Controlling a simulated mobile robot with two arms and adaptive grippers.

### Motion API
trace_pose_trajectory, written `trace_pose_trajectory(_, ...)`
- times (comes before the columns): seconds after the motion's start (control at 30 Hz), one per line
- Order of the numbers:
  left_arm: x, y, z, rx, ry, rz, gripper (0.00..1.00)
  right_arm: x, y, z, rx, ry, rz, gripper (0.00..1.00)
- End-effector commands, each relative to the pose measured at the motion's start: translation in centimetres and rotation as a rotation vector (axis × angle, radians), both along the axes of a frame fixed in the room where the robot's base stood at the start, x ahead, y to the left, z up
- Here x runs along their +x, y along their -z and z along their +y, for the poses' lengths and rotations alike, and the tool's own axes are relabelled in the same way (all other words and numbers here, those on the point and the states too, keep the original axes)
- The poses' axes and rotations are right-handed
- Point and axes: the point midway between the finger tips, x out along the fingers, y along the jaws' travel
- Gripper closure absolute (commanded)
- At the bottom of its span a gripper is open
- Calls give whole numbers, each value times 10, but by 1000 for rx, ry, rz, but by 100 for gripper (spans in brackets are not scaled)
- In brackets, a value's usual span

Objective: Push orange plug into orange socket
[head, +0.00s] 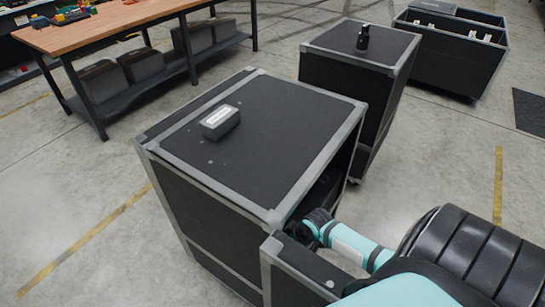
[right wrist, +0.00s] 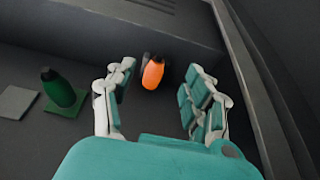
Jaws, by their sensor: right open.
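The orange plug (right wrist: 152,73) shows in the right wrist view, inside a dark case. It is tilted, with a small grey part at its upper left. My right gripper (right wrist: 160,70) is open, with its fingers on either side of the plug's place in the picture. I see no finger touching it. I cannot make out an orange socket. In the head view my right arm reaches into the open side of the near black case (head: 262,125), and the hand is hidden there. My left gripper is not in view.
A green plug (right wrist: 58,90) stands on a green square at the left, beside a grey square plate (right wrist: 16,101). Dark case walls bound the space. A small box (head: 220,122) lies on the near case. Another case (head: 345,75) carries a black object (head: 363,38).

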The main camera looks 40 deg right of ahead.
Motion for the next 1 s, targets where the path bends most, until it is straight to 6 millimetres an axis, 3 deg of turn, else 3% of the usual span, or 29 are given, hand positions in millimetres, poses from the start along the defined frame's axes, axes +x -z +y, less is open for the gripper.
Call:
trace_pose_trajectory(0.27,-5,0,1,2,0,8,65,2,4,0,1,2,-1,47)
trace_pose_trajectory(0.6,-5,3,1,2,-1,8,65,16,45,2,1,3,0,47)
trace_pose_trajectory(1.0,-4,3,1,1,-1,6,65,17,48,2,0,1,-1,47)
